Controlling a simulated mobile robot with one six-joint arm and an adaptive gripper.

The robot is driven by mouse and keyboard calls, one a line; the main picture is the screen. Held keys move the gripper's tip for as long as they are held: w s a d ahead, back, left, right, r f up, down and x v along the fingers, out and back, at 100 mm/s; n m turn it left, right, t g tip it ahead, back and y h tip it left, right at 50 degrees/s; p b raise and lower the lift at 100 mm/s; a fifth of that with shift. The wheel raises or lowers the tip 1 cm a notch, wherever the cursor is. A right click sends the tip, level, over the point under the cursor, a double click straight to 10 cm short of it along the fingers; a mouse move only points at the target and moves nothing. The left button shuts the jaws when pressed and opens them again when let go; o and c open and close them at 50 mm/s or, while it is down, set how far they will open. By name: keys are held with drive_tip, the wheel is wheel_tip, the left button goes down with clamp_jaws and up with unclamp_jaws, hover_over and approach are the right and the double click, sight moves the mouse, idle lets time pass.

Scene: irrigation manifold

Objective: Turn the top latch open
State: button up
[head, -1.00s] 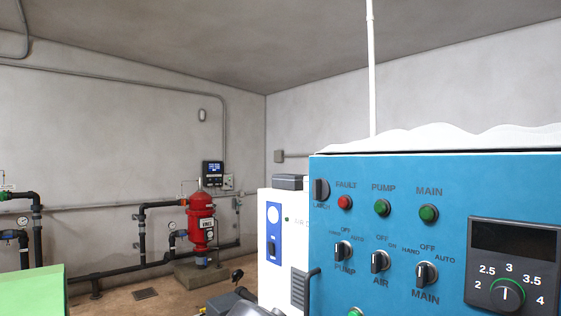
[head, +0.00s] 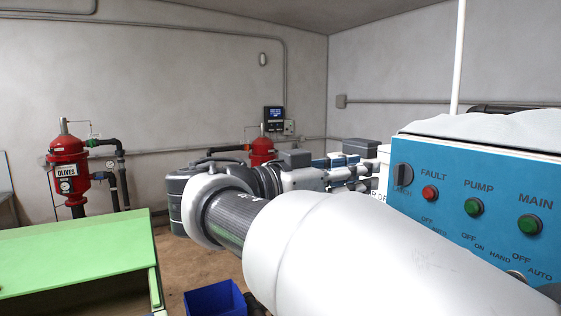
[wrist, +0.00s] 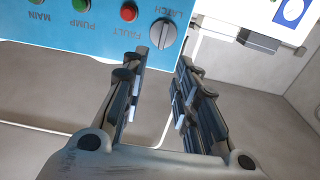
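The latch (head: 403,176) is a round grey knob with a raised bar at the upper left corner of the blue control panel (head: 455,205). Its bar stands about upright. In the wrist view, which is upside down, the latch (wrist: 163,34) sits under the word LATCH, its bar slightly tilted. My gripper (wrist: 162,60) is open and empty, its two fingers apart, with the latch seen just beyond and between the fingertips. In the head view my gripper (head: 366,176) is left of the latch, and apart from it as far as I can tell.
A red fault light (head: 430,193) and a green pump light (head: 474,207) sit right of the latch. A white cabinet (wrist: 240,18) stands beside the panel. A green-topped table (head: 75,250) and a blue bin (head: 214,299) are at the left. My arm hides the panel's lower part.

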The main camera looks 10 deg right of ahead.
sight(397, 166)
drive_tip(key=x, duration=0.9)
drive_tip(key=shift+d+f+p, duration=0.1)
drive_tip(key=shift+p, duration=0.3)
drive_tip(key=shift+c, duration=0.4)
clamp_jaws()
